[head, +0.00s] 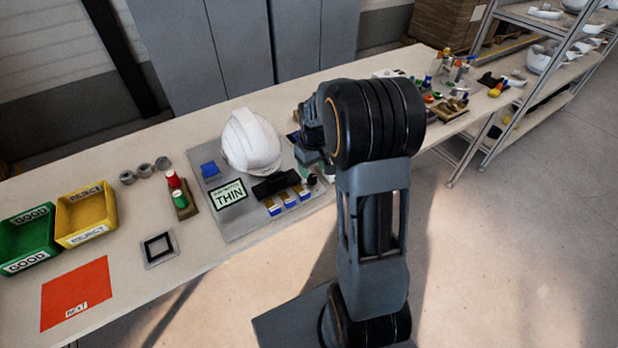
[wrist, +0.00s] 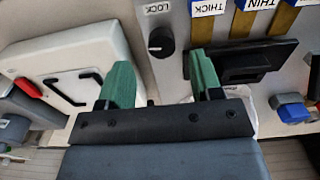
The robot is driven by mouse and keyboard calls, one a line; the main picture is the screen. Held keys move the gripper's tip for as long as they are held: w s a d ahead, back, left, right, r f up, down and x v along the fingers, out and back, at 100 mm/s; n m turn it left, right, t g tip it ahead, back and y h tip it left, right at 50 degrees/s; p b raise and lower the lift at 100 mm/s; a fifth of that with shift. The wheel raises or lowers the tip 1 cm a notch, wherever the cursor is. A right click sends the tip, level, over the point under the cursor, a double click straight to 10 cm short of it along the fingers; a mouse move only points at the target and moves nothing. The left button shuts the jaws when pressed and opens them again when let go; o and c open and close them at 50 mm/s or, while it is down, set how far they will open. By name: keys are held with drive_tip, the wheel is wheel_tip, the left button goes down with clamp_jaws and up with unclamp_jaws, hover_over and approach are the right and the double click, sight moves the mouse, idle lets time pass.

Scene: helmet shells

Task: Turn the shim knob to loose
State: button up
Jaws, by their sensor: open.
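A round black knob (wrist: 161,42) with a pale mark on its left side stands on the grey panel in the wrist view. A white label reading LOCK (wrist: 157,8) is above it; no LOOSE label is readable. My gripper (wrist: 160,82) is open and empty, its two green fingers apart on either side below the knob, touching nothing that I can make out. In the head view my arm hides most of the gripper, near the right end of the grey fixture board (head: 240,222). A display reading THIN (head: 229,194) lies on that board.
A white helmet shell (head: 252,142) stands on the board. A black slotted block (wrist: 242,62) is right of the knob, with strips tagged THICK (wrist: 208,6) and THIN (wrist: 257,4) above. A white case (wrist: 60,62) is at left. Bins and a red mat (head: 77,292) are far left.

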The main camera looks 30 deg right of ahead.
sight(312, 177)
drive_tip(key=shift+a+f, duration=0.1)
drive_tip(key=shift+f, duration=2.15)
drive_tip(key=c, duration=0.9)
drive_tip(key=shift+n, duration=0.7)
drive_tip(key=o, duration=0.9)
wheel_tip(312, 177, up, 14)
